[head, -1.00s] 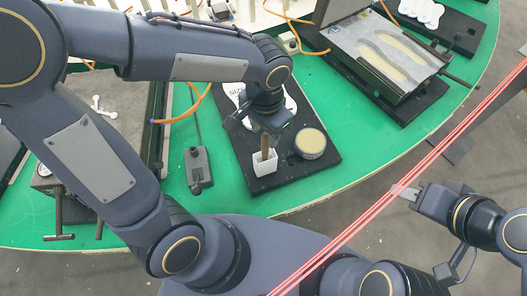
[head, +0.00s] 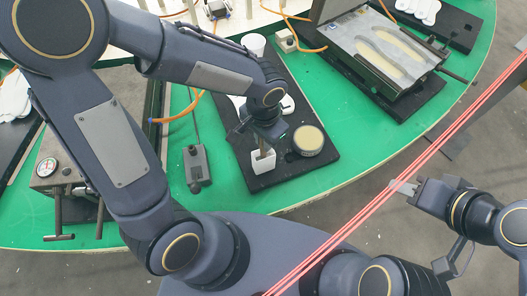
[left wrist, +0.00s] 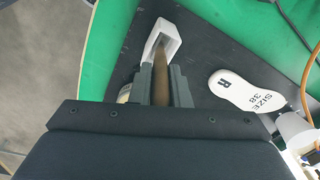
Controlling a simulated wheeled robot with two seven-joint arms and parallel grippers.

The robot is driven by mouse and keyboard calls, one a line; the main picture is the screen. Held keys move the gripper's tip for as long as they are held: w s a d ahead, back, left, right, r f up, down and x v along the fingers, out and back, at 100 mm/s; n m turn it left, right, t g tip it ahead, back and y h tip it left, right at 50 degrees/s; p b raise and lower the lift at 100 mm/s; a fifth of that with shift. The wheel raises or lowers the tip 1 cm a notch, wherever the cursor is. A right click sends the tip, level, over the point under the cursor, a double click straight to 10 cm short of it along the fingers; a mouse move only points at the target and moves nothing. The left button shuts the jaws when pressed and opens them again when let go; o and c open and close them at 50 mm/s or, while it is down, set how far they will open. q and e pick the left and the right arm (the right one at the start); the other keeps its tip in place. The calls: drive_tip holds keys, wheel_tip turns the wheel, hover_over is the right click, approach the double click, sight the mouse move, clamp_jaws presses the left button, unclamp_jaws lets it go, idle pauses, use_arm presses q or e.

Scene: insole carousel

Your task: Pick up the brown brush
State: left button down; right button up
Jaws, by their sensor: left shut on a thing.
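The brown brush (left wrist: 161,88) stands in a small white holder (head: 263,163) on a black board. In the head view the brush (head: 262,152) shows as a short brown piece just above the holder. My left gripper (head: 262,138) is over the holder and shut on the brush's handle. In the left wrist view its two fingers (left wrist: 161,86) lie on either side of the brush. The brush's lower end is inside the holder (left wrist: 168,36). My right gripper (head: 404,187) is away to the right, beyond the table edge; its finger gap is unclear.
A round tin with a pale top (head: 309,140) stands close to the right of the holder. A white insole (left wrist: 246,92) marked "SIZE 38 R" lies on the board. A grey block with a cable (head: 197,168) is to the left. A metal mould (head: 388,50) sits back right.

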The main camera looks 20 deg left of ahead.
use_arm(q)
wheel_tip(320, 180, up, 10)
drive_tip(key=shift+r, duration=0.1)
idle(0.6)
use_arm(e)
drive_tip(key=shift+r, duration=0.15)
idle(2.0)
